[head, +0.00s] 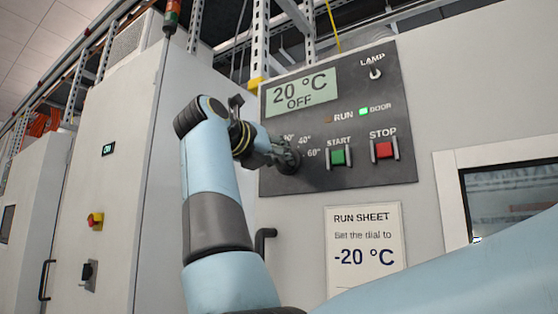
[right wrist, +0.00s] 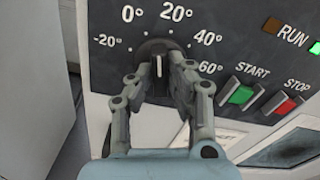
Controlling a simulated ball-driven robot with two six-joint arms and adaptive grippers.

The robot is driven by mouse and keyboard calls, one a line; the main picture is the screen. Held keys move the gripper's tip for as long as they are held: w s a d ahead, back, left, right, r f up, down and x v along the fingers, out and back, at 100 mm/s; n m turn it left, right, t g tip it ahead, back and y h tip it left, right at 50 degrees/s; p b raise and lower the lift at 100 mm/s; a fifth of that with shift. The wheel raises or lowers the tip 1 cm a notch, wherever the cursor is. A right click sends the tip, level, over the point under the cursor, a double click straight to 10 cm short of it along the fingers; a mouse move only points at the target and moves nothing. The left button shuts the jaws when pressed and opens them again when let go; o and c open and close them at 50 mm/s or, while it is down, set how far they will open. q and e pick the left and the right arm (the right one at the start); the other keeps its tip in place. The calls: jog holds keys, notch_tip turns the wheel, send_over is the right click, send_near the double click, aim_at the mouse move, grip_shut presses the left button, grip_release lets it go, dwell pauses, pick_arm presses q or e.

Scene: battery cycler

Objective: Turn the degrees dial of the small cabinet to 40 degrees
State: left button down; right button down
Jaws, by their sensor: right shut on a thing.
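The degrees dial (right wrist: 157,48) is a black round knob with a white pointer line, on the dark panel (head: 350,165) of the small cabinet. In the right wrist view the pointer stands nearly upright, between the 0° and 20° marks. The 40° mark is to its upper right. The display (head: 301,91) reads 20 °C and OFF. My right gripper (right wrist: 159,67) is shut on the dial, one finger on each side of the pointer ridge. In the head view the gripper (head: 286,158) hides most of the dial. My left gripper is not in view.
A green START button (head: 338,158) and red STOP button (head: 384,150) sit right of the dial. The LAMP switch (head: 375,73) is above. The green DOOR light (head: 364,111) is lit. A run sheet (head: 365,245) below says to set the dial to -20 °C.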

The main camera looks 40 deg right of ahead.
jog(key=m+b, duration=0.3)
jog(key=m, duration=0.3)
jog(key=shift+f, duration=0.1)
jog(key=m+b, duration=0.2)
jog(key=m, duration=0.3)
jog(key=shift+m, duration=0.4)
jog(key=c, duration=1.3)
grip_release()
notch_tip(320, 180, up, 10)
jog(key=shift+a+f, duration=0.1)
jog(key=shift+f, duration=0.05)
jog(key=shift+r, duration=0.2)
